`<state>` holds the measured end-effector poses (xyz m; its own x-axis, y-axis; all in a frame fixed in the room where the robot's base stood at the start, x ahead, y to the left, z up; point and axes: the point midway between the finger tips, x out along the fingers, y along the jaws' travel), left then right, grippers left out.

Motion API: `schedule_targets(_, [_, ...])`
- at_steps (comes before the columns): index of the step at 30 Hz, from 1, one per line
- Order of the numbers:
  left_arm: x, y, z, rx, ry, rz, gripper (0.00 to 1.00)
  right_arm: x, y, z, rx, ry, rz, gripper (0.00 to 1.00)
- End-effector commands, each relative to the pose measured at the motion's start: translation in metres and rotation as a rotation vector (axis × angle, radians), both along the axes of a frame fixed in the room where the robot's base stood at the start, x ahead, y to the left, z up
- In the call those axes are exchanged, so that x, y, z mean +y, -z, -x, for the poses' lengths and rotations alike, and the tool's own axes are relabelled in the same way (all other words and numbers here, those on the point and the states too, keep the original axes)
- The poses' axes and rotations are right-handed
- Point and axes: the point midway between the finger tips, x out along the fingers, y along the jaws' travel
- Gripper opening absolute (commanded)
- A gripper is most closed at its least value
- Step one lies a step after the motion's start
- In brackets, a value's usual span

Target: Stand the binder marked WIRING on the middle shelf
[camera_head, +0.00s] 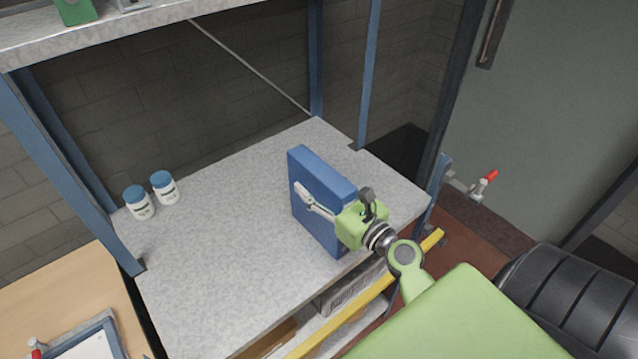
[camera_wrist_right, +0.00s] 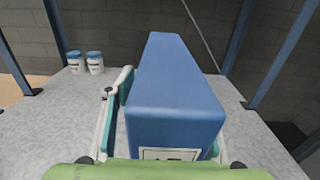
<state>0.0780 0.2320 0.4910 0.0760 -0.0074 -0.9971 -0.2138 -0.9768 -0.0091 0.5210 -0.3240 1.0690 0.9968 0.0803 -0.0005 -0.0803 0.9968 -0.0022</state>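A blue binder (camera_head: 318,200) is upright at the right part of the grey middle shelf (camera_head: 225,235). In the right wrist view the binder (camera_wrist_right: 172,85) fills the middle, with part of a white label at its lower edge; I cannot read the label. My right gripper (camera_head: 318,207) has its fingers on either side of the binder, and it also shows in the right wrist view (camera_wrist_right: 165,110). The binder's bottom is at or very near the shelf surface; I cannot tell whether it touches. My left gripper is not in view.
Two white jars with blue lids (camera_head: 152,194) stand at the shelf's left back. Blue posts (camera_head: 60,150) and an upper shelf (camera_head: 110,32) frame the space. A yellow bar (camera_head: 350,310) runs along the front below. The shelf's middle is clear.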

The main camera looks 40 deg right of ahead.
Motion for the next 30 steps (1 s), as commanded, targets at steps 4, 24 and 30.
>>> schedule_targets(4, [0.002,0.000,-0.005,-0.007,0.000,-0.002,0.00,0.000,0.000,0.000,-0.001,0.000,0.000,0.49])
schedule_targets(24, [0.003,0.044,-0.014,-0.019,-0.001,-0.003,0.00,-0.008,0.003,0.101,0.003,0.002,0.000,0.49])
schedule_targets(30, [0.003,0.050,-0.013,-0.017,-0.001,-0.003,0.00,-0.010,0.000,0.118,0.001,0.001,0.001,0.49])
